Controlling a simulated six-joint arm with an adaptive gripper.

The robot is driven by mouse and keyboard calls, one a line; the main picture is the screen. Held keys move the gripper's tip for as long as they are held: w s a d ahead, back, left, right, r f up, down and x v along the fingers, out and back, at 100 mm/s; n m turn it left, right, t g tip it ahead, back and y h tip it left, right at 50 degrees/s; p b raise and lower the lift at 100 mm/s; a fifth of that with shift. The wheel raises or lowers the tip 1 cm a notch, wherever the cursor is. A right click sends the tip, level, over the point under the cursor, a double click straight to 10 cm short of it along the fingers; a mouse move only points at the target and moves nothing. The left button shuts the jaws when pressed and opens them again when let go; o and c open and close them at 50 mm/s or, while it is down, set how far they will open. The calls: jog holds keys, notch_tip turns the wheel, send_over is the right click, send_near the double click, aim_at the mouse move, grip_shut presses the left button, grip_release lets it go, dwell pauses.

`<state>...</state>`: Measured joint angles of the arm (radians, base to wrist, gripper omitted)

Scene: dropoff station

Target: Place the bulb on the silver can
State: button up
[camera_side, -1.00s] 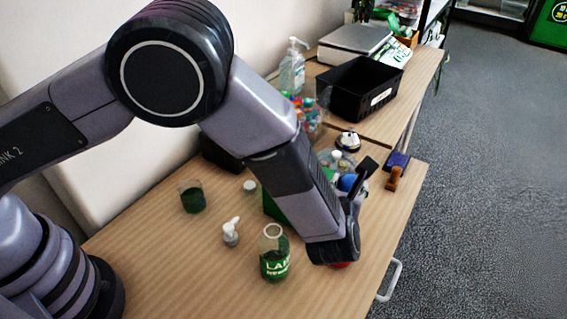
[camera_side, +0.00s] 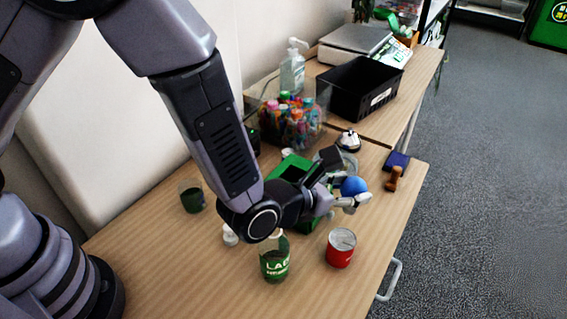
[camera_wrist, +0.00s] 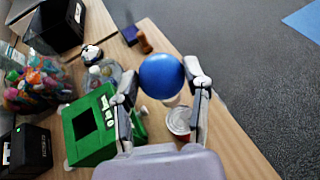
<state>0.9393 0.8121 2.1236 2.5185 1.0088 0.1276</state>
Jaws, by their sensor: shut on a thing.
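My gripper (camera_wrist: 161,85) is shut on a round blue bulb (camera_wrist: 162,75). A small pale part shows below the blue ball in the wrist view. In the side view the bulb (camera_side: 353,186) is held above the table, at the gripper's fingertips. The can (camera_side: 340,248) stands upright on the table, below the gripper and nearer the camera; it has a silver top and a red lower body. In the wrist view the can (camera_wrist: 180,121) shows below and right of the bulb, partly behind a finger. The bulb and can are apart.
A green box (camera_wrist: 88,130) with a dark opening stands beside the gripper. A clear bin of colourful items (camera_side: 290,125), black crate (camera_side: 350,100) and wooden stamp (camera_side: 394,179) are farther back. Table around the can's front is clear.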

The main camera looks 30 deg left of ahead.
notch_tip(320, 180, down, 8)
jog(key=shift+d+r, duration=0.1)
dwell(0.4)
jog(key=o, duration=0.9)
